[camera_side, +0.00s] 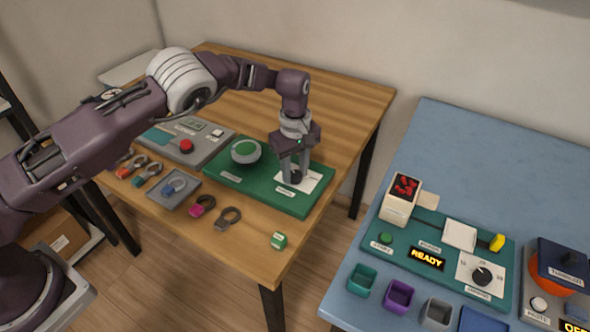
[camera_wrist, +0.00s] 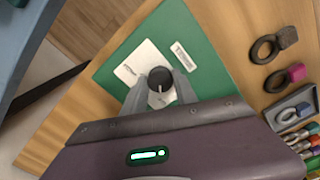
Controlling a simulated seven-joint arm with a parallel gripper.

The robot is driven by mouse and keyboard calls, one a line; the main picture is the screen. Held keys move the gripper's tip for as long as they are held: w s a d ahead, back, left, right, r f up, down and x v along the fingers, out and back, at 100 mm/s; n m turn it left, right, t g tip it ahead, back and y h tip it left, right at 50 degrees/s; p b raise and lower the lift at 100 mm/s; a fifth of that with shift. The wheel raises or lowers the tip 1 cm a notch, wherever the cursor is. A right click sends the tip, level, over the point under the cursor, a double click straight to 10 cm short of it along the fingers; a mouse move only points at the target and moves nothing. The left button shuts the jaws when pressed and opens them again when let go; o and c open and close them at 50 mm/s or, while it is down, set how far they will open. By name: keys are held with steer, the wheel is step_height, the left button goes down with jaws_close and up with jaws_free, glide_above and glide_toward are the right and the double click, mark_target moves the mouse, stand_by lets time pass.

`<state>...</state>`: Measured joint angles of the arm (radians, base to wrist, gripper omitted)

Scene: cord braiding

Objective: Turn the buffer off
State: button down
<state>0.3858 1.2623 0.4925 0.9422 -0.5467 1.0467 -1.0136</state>
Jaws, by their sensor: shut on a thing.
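The buffer is a green board (camera_side: 228,180) on the wooden table, with a round green-topped pad (camera_side: 246,148) at its left and a dark knob on a white dial plate (camera_side: 315,181) at its right. My gripper (camera_side: 293,178) points down over the plate with its fingers on either side of the knob. In the wrist view the fingers (camera_wrist: 160,92) are shut on the dark round knob (camera_wrist: 160,77), which has a pale pointer line toward the gripper. The dial plate's lettering is too small to read, and the fingers hide part of it.
A grey panel with a red button (camera_side: 186,146) is left of the buffer. Several ring-shaped pieces, a grey tray (camera_side: 174,196) and a green-white block (camera_side: 279,240) are along the front edge. A blue table (camera_side: 450,140) with a "READY" panel stands apart at right.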

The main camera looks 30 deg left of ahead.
mark_target(295, 174)
steer(key=c, duration=1)
jaws_free()
steer(key=shift+o, duration=0.2)
step_height(295, 174, up, 7)
steer(key=shift+r, duration=0.1)
step_height(295, 174, up, 7)
